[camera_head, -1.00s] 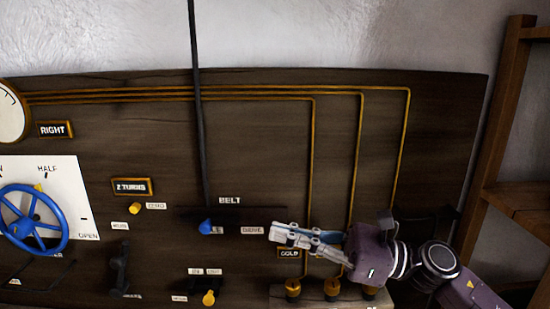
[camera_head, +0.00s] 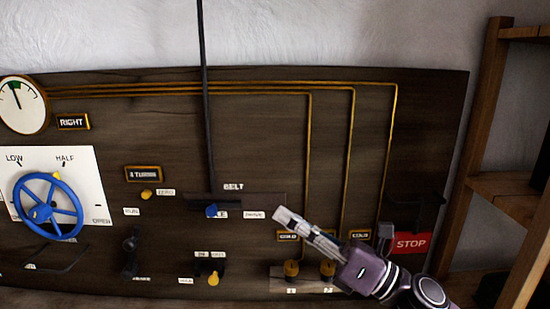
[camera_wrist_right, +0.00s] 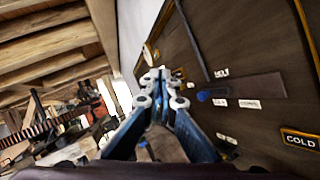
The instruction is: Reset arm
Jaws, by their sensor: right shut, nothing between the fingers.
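My right gripper (camera_head: 283,219) is in front of the dark wooden control panel (camera_head: 280,140), its fingers pointing up and left. In the right wrist view its fingertips (camera_wrist_right: 157,76) are together, with nothing between them. Near the fingertips is the belt lever, a long dark rod (camera_head: 206,100) with a blue tip (camera_head: 211,211) at a slot below the BELT label. The blue tip also shows in the right wrist view (camera_wrist_right: 204,95). The gripper is apart from it. My left gripper is in neither view.
A blue handwheel (camera_head: 48,206) and a gauge (camera_head: 22,105) are on the left. Yellow knobs (camera_head: 291,268) sit below the gripper. A red STOP sign (camera_head: 410,243) is right of my arm. A wooden shelf (camera_head: 490,150) stands at the right edge.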

